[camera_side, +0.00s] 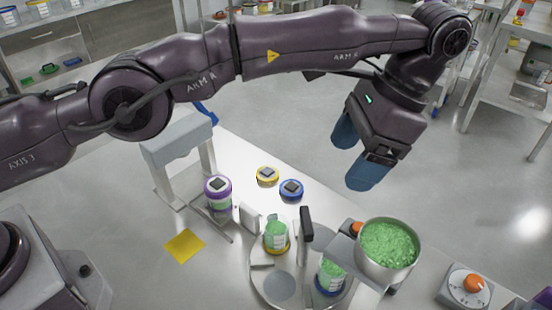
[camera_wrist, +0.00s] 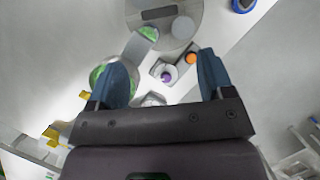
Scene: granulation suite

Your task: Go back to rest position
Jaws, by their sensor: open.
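My gripper (camera_side: 355,156) is raised in the air above and behind the right part of the bench in the side view. Its two blue fingers are apart with nothing between them. In the wrist view the blue fingers (camera_wrist: 164,78) are also spread, with the bench showing between and beyond them. The gripper touches nothing that I can see.
A metal bowl of green granules (camera_side: 388,246) stands at the bench's right. A turntable (camera_side: 280,288) carries jars of green granules (camera_side: 276,237). A purple-lidded jar (camera_side: 218,194), yellow lid (camera_side: 267,175) and blue lid (camera_side: 291,189) stand farther left. An orange knob (camera_side: 474,284) is at right.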

